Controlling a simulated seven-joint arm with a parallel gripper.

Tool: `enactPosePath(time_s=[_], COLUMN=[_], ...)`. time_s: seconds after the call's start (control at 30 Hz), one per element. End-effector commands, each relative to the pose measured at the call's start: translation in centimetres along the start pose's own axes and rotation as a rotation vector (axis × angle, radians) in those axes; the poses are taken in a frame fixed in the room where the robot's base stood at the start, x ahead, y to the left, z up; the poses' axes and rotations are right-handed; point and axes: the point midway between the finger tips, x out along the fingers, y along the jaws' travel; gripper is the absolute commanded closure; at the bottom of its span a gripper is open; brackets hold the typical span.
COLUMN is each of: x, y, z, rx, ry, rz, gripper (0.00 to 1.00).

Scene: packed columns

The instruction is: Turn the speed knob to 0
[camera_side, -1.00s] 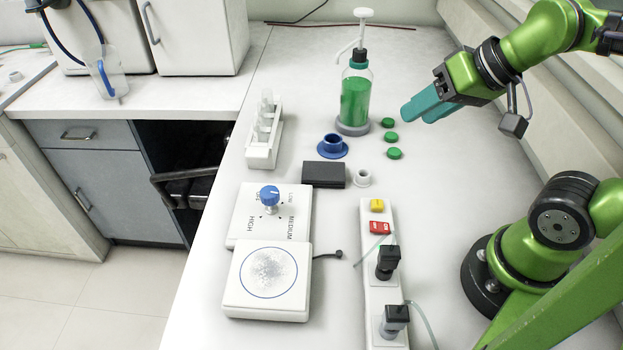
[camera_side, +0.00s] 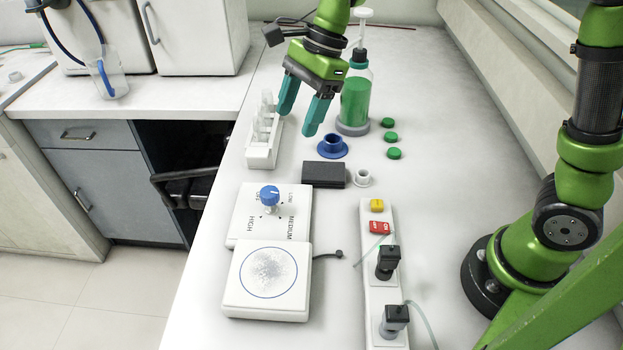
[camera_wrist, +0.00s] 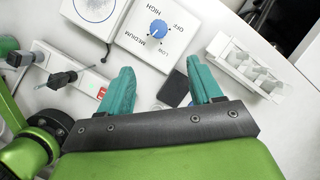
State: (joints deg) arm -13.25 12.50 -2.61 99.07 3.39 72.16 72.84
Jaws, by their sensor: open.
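The blue speed knob (camera_side: 269,194) stands on the white control box (camera_side: 242,215), in the left middle of the side view. Labels LOW, MEDIUM and HIGH show around it, with another mostly hidden behind it. In the wrist view the knob (camera_wrist: 158,28) sits beyond my fingers, with the labels OFF, HIGH, MEDIUM and LOW around it. A light mark shows on its top. My gripper (camera_side: 300,123) is open and empty. It hangs in the air above and behind the knob, over the back part of the bench, with its teal fingers pointing down.
A round-topped white plate (camera_side: 268,280) joins the control box in front. A black block (camera_side: 324,174), a blue flanged cup (camera_side: 333,147) and a white tube rack (camera_side: 264,140) stand behind. The green bottle (camera_side: 355,100) is close to my gripper. A power strip (camera_side: 381,270) lies right.

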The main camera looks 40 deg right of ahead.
Motion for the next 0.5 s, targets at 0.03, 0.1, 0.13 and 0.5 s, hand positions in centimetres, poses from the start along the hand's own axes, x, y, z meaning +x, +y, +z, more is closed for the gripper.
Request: enactPosePath(time_s=[0.03, 0.1, 0.13, 0.5], x=[-0.5, -0.6, -0.5, 4.4], y=[-0.2, 0.0, 0.1, 0.2], z=[0.3, 0.4, 0.4, 0.4], rx=[0.061, 0.130, 0.148, 0.175], ry=[-0.009, -0.013, -0.013, -0.011], rz=[-0.004, 0.004, 0.007, 0.014], gripper=[0.36, 0.36, 0.36, 0.36])
